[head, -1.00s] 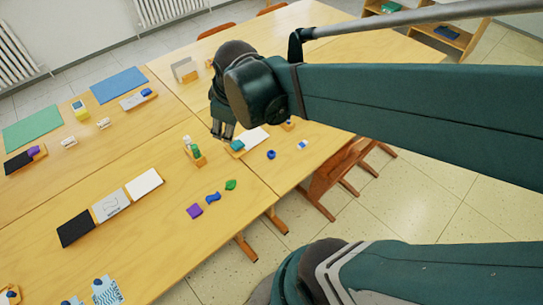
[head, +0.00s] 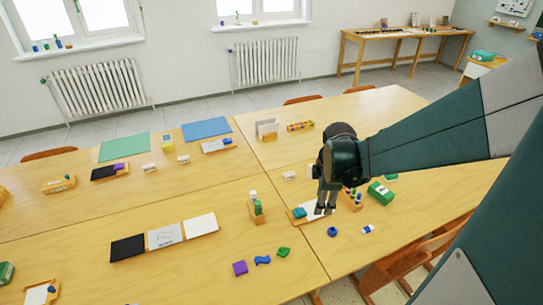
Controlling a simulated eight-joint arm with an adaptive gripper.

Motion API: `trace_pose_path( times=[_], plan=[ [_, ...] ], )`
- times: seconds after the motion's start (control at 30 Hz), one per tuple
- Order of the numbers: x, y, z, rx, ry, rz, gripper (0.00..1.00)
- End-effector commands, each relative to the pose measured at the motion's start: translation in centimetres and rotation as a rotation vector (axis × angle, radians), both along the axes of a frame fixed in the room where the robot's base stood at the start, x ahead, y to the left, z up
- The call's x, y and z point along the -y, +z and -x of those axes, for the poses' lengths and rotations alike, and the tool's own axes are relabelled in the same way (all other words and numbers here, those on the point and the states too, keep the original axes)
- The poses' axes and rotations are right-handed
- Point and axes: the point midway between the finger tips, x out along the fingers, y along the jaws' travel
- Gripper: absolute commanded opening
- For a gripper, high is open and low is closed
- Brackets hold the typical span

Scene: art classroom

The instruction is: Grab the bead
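A small round blue object (head: 333,231), which looks like the bead, lies on the wooden table near its front edge. My gripper (head: 325,210) points down over the table, just behind and slightly left of the bead in the picture. Its two dark fingers look parted, with nothing visible between them. The fingers cover part of a white sheet in a wooden tray (head: 296,219) with a teal block (head: 299,213). The height of the fingertips above the table is hard to tell.
A white-and-blue eraser-like piece (head: 367,229), a green box (head: 380,193) and a wooden holder with small coloured pieces (head: 352,200) lie to the right. A holder with bottles (head: 256,209) stands left. Purple (head: 240,268), blue and green pieces lie in front. A chair (head: 420,258) stands at the edge.

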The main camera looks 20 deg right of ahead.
Motion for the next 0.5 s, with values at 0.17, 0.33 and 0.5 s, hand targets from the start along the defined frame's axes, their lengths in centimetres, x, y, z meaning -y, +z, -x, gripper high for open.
trace_pose_path(
  times=[0.17,0.33,0.5],
  plan=[
    [2.4,-3.0,-0.1,-0.047,0.103,0.002,0.39],
    [4.5,-5.7,0.1,-0.091,0.206,-0.003,0.39],
    [6.4,-8.4,0.4,-0.127,0.304,-0.014,0.39]
  ],
)
